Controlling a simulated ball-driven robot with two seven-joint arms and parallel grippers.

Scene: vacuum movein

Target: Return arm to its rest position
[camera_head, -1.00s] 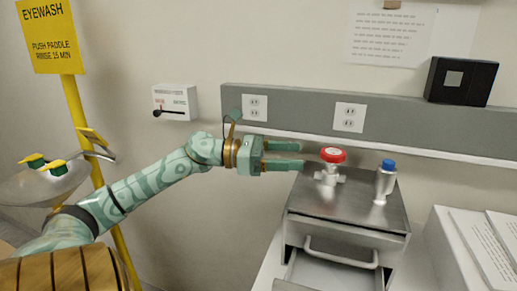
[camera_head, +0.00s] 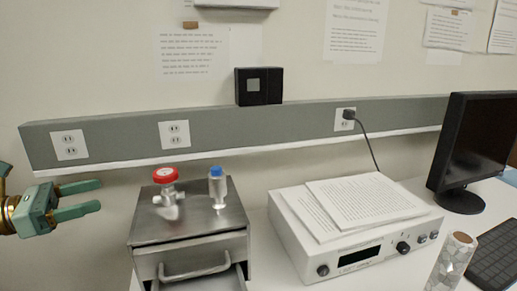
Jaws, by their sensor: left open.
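My left gripper (camera_head: 88,198) is at the left edge of the view, green with a brass-coloured wrist ring. Its two fingers are apart and point right, with nothing between them. It hangs in front of the wall, left of the metal box (camera_head: 190,222), with a gap between them. The rest of my left arm is outside the view. My right arm and gripper do not show.
On the metal box stand a red-capped valve (camera_head: 167,190) and a blue-capped fitting (camera_head: 218,187); its drawer front shows a handle (camera_head: 195,268). A white instrument (camera_head: 350,250) with papers (camera_head: 365,200), a monitor (camera_head: 470,140), a patterned cylinder (camera_head: 452,262) and a keyboard (camera_head: 495,255) are to the right.

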